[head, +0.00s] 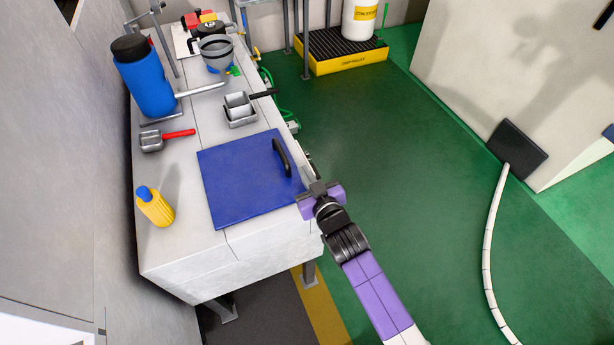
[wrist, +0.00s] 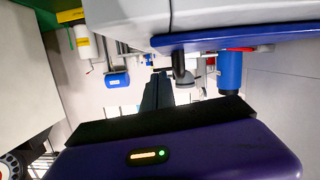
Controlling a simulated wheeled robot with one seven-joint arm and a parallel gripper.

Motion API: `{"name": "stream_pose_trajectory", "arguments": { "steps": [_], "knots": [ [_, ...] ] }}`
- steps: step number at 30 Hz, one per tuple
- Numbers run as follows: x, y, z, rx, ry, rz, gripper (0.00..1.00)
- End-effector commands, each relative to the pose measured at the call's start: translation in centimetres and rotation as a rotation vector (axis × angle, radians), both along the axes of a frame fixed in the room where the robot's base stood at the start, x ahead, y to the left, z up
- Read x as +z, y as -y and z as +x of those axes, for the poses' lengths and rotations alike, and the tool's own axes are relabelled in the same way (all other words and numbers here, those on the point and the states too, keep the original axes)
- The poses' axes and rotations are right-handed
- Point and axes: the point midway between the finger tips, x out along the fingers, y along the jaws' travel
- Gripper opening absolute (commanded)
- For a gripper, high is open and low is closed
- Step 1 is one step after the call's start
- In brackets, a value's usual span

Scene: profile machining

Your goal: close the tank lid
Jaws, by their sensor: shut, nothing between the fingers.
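The tank lid (head: 245,180) is a flat blue square panel with a black bar handle (head: 281,158) near its right edge. In the head view it lies flat, or nearly flat, on the grey bench-like tank top. My gripper (head: 316,188) is at the lid's right edge, just below the handle in the picture; I cannot tell whether it touches the lid. In the wrist view the scene appears upside down, and the lid's blue edge (wrist: 245,39) runs along the top. The gripper's dark fingers (wrist: 157,90) are together and empty.
Green floor (head: 420,200) is open to the right. A white hose (head: 488,240) lies farther right.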

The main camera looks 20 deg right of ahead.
Motion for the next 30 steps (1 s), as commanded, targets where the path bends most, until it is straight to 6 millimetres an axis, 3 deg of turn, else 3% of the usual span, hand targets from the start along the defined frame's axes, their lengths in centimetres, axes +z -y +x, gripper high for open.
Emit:
{"name": "stream_pose_trajectory", "arguments": {
  "steps": [2, 4, 12, 18, 30],
  "knots": [
    [2.2, -0.1, 0.6, 0.000, 0.002, 0.000, 0.00],
    [1.4, -0.1, -0.9, 0.001, -0.002, 0.001, 0.00],
    [2.7, -0.1, -5.8, 0.001, -0.001, 0.000, 0.00],
    [3.4, -0.1, -8.3, 0.001, -0.001, 0.001, 0.00],
    [3.8, -0.1, -9.2, 0.000, 0.001, 0.000, 0.00]
  ]
}}
